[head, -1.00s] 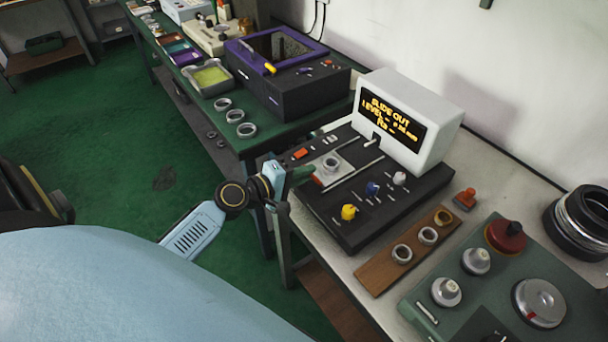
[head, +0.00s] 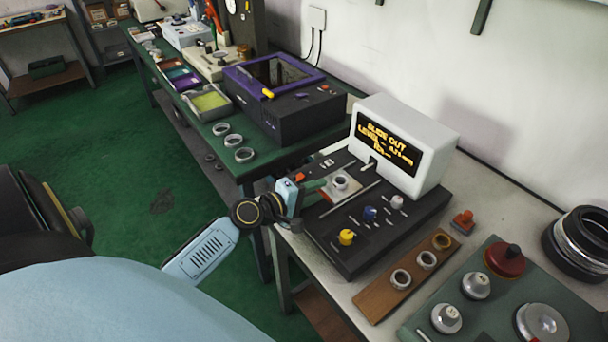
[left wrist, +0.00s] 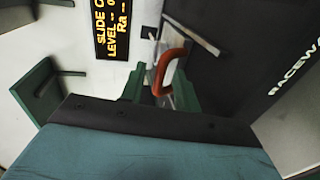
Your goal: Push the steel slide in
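The steel slide (head: 347,191) is a pale plate carrying a metal ring (head: 340,182), on the left part of the black instrument (head: 350,255). The instrument's display (head: 388,143) reads SLIDE OUT. My left gripper (head: 318,187) is at the slide's outer left end. In the left wrist view, the orange-red handle (left wrist: 170,65) lies between the two green fingers (left wrist: 160,92), which stand apart with a gap around it. Firm contact cannot be told. My right gripper is not in view.
Yellow (head: 346,237), blue and white knobs stand in front of the slide. A wooden strip (head: 385,300) with rings lies to the right of the instrument, and a green fixture board (head: 425,315) lies beyond it. A purple-rimmed box (head: 290,115) stands on the green bench behind.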

